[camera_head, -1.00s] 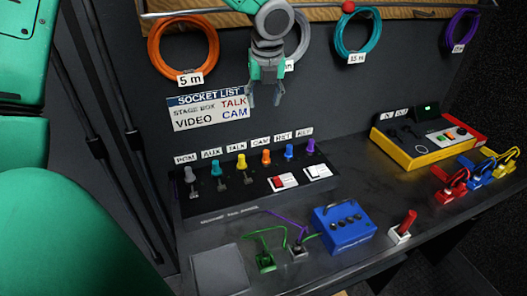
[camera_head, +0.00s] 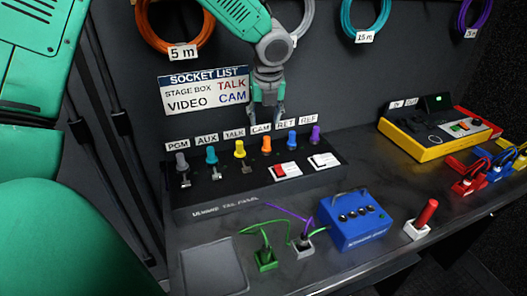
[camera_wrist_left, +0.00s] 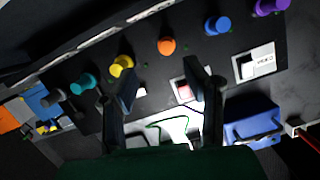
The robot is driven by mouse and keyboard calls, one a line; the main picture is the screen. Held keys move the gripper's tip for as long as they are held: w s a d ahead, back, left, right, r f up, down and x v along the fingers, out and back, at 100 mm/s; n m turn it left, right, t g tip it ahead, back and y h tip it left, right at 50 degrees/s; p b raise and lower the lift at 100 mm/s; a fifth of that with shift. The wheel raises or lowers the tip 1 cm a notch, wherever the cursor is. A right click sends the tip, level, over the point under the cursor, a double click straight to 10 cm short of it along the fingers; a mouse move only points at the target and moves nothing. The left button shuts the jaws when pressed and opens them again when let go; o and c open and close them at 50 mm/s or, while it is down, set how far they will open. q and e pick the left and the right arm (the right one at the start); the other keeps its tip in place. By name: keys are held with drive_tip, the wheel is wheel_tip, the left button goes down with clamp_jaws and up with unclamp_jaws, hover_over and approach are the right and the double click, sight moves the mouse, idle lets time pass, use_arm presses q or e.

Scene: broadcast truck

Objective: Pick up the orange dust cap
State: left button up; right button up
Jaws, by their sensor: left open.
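The orange dust cap (camera_head: 266,146) stands upright on the black sloped panel (camera_head: 225,205), below the CAM label, between the yellow cap (camera_head: 239,149) and the blue cap (camera_head: 292,139). My left gripper (camera_head: 267,117) is open and empty. In the head view it hangs just above the orange cap, its fingertips overlapping the CAM label. In the left wrist view the orange cap (camera_wrist_left: 167,46) lies beyond the gap between the two open fingers (camera_wrist_left: 160,78), apart from both. My right gripper is not in view.
Grey (camera_head: 182,161), teal (camera_head: 211,155) and purple (camera_head: 315,133) caps stand in the same row. Red (camera_head: 285,172) and white (camera_head: 324,161) switches sit in front. A blue box (camera_head: 352,222) and cable plugs are on the bench. The wall rises behind the panel.

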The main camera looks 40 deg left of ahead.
sight(268, 139)
use_arm(q)
drive_tip(key=f, duration=0.1)
drive_tip(key=d+f, duration=0.1)
drive_tip(key=shift+w+f, duration=0.3)
drive_tip(key=shift+w, duration=0.05)
drive_tip(key=shift+w+f+b, duration=0.15)
drive_tip(key=shift+f+b, duration=0.2)
drive_tip(key=shift+f, duration=0.35)
drive_tip(key=a+f, duration=0.2)
drive_tip(key=f, duration=0.1)
drive_tip(key=w+a+f, duration=0.1)
drive_tip(key=shift+f+b, duration=0.35)
drive_tip(key=shift+f, duration=0.05)
drive_tip(key=shift+d+r, duration=0.3)
drive_tip(key=shift+d, duration=0.25)
drive_tip(key=shift+c, duration=0.9)
drive_tip(key=shift+d, duration=0.25)
drive_tip(key=c, duration=0.6)
drive_tip(key=shift+d+r, duration=0.1)
clamp_jaws()
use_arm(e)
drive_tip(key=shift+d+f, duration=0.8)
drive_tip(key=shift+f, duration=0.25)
